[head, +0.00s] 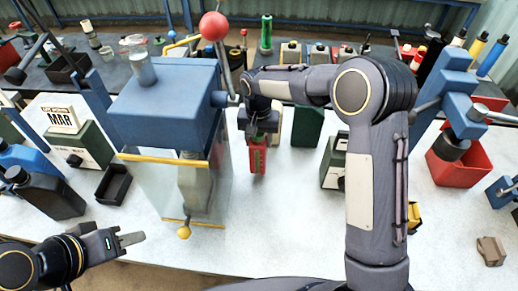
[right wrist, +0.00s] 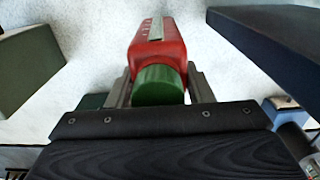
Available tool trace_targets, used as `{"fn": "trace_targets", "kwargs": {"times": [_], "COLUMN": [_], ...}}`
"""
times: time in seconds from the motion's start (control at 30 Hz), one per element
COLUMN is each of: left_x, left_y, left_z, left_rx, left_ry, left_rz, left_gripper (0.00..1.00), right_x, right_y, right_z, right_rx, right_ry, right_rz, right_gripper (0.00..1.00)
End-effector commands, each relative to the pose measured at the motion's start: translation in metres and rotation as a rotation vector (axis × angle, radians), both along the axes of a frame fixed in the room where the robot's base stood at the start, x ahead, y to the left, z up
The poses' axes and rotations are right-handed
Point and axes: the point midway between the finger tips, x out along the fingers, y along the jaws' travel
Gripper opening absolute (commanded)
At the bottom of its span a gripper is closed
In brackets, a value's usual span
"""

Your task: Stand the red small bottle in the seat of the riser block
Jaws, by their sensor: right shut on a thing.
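The red small bottle (head: 258,160) is upright in the head view, right of the blue machine. My right gripper (head: 258,136) is shut around its top from above. In the right wrist view the red bottle (right wrist: 158,45) with its green cap (right wrist: 158,86) sits between the two fingers of my right gripper (right wrist: 159,88). I cannot tell whether its base touches the table. I cannot pick out the riser block or its seat for sure; a dark green block (head: 307,127) stands right of the bottle. My left gripper (head: 122,240) is low at the left, away from the bottle, its opening unclear.
The blue machine (head: 165,105) with a red-knobbed lever stands close left of the bottle. A red bin (head: 455,165) is further right. The white table (head: 275,220) is clear in front of the bottle.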

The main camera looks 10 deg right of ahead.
Motion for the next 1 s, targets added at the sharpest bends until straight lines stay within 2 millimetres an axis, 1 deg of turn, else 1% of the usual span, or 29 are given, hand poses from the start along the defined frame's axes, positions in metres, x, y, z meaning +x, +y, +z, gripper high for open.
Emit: {"fn": "trace_targets", "kwargs": {"times": [0.07,0.2,0.27,0.53,0.67,0.7,0.87,1.0], "left_x": [0.000,0.000,0.000,0.000,0.000,0.000,0.000,0.000], "left_y": [0.000,0.000,0.000,0.000,0.000,0.000,0.000,0.000], "left_z": [-0.006,-0.021,-0.025,-0.023,-0.026,-0.027,-0.026,-0.026], "left_rx": [0.000,0.000,0.000,0.000,0.000,0.000,0.000,0.000], "left_ry": [0.000,0.000,0.000,0.000,0.000,0.000,0.000,0.000], "left_rz": [0.000,0.000,0.000,0.000,0.000,0.000,0.000,0.000], "left_gripper": [0.36,0.36,0.36,0.36,0.36,0.36,0.36,0.36], "right_x": [0.000,0.000,0.000,0.001,0.001,0.000,0.000,0.000], "right_y": [0.000,0.000,0.000,0.000,0.000,0.000,0.000,0.000], "right_z": [-0.008,-0.029,-0.036,-0.035,-0.040,-0.041,-0.040,-0.040], "right_rx": [0.001,0.002,0.002,0.001,0.001,0.001,0.001,0.001], "right_ry": [-0.001,-0.002,-0.002,-0.002,-0.002,0.000,0.000,0.000], "right_rz": [0.000,0.000,-0.001,0.000,0.000,0.000,0.000,0.000], "right_gripper": [0.00,0.00,0.00,0.00,0.00,0.48,0.69,0.69]}}
